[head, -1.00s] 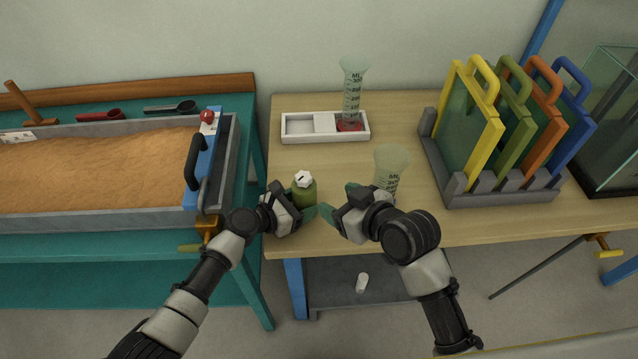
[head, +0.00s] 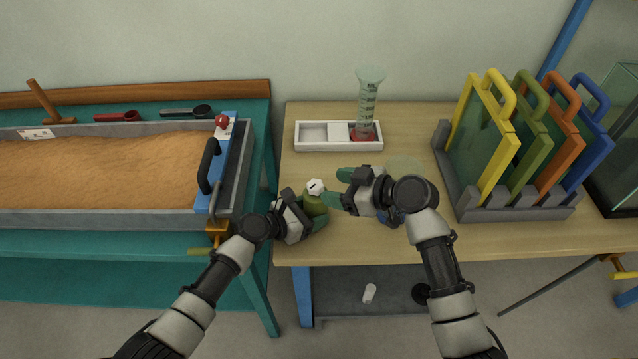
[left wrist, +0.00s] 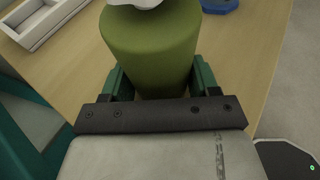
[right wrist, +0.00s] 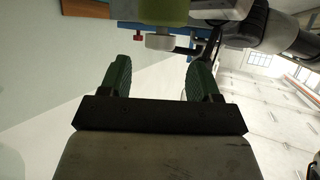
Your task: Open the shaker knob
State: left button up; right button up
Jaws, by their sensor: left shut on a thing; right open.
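The shaker is a dark green bottle (head: 316,205) with a faceted white knob (head: 316,187) on top, near the front left of the wooden table. My left gripper (head: 312,213) is shut around the bottle's body from the lower left. The left wrist view shows the green body (left wrist: 150,50) between its fingers, with the knob cut off at the top edge. My right gripper (head: 341,189) is open and empty, just right of the knob at about its height. In the right wrist view the white knob (right wrist: 160,42) lies beyond the open fingers (right wrist: 160,77), apart from them.
A measuring cylinder (head: 366,105) with a red base stands in a white tray (head: 310,147) behind. Another clear cylinder (head: 407,170) is partly hidden by my right gripper. A grey rack (head: 468,212) of coloured framed panels stands at right. A sand-filled flume (head: 100,218) is at left.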

aim_at(318, 185)
jog(key=x, duration=0.5)
jog(key=shift+a, duration=0.1)
jog(key=c, duration=0.9)
